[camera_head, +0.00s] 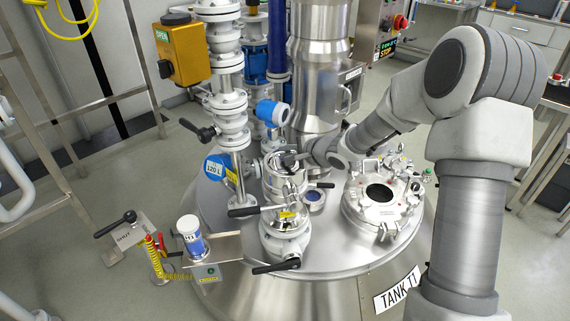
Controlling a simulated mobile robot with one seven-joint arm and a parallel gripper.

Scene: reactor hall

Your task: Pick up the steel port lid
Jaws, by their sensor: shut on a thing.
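The steel port lid (283,177) is a small round shiny piece at the top of the port fitting (285,225), left of centre on the tank top. My gripper (290,161) reaches in from the right and is shut at the lid's upper part. The fingertips are small and partly hidden, so the exact grip does not show. I cannot tell whether the lid rests on the port or is raised from it.
A white valve column (228,90) stands close left, and a tall steel cylinder (318,70) behind. Black valve handles (276,267) stick out in front. A labelled container (191,238) stands on a side shelf.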

